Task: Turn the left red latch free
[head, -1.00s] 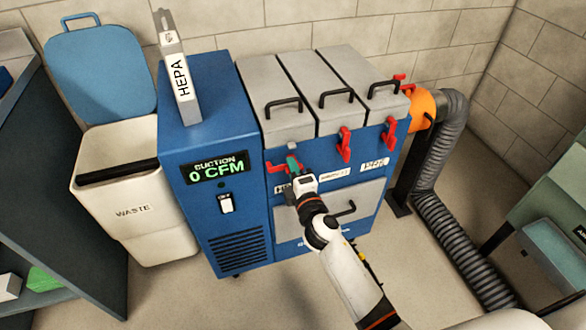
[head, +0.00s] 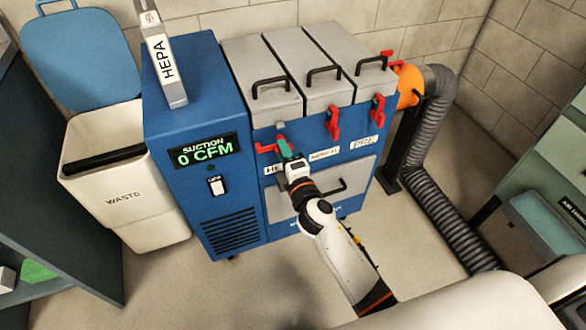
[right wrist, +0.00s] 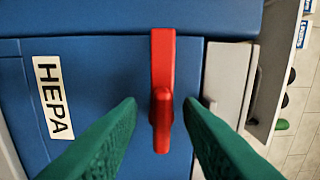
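The left red latch (head: 265,149) is on the blue front of the filter unit, under the left grey lid. It lies sideways, while the other two red latches (head: 333,122) (head: 377,108) stand upright. My right gripper (head: 284,147), with green fingers, is at this latch and partly hides it. In the right wrist view the red latch (right wrist: 162,75) sits between the green fingers (right wrist: 160,110), with a gap on each side. The fingers are open. Contact with the latch's knob cannot be seen. My left gripper is not in view.
The HEPA label (right wrist: 53,98) is beside the latch. A grey drawer front with a black handle (head: 330,187) is below. A HEPA filter (head: 163,60) stands on the blue cabinet. A waste bin (head: 130,200) is left; an orange collar (head: 408,85) and grey duct hose (head: 428,130) are right.

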